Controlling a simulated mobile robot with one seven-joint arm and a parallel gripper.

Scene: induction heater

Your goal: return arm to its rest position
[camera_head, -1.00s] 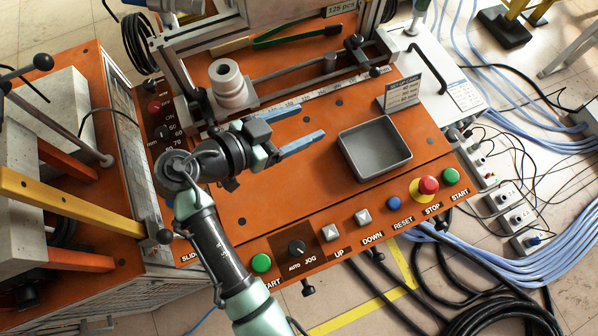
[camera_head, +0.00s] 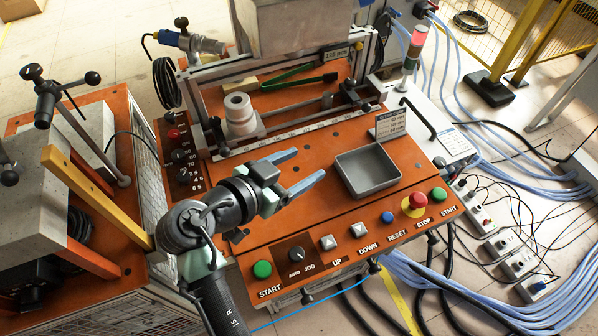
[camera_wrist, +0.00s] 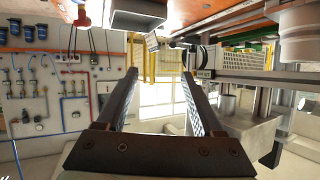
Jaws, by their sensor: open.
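My gripper (camera_head: 302,170) is open and empty in the head view. Its two blue-grey fingers point right over the orange panel (camera_head: 290,225), left of the grey tray. In the wrist view my gripper (camera_wrist: 165,98) shows two dark fingers spread apart with nothing between them. My arm comes up from the bottom of the head view and bends at the wrist, over the left part of the panel.
The empty grey tray (camera_head: 367,172) sits on the panel. A white ring stack (camera_head: 239,113) stands behind my gripper. A red stop button (camera_head: 415,202) and other buttons line the front edge. A yellow bar (camera_head: 95,195) lies left of my arm.

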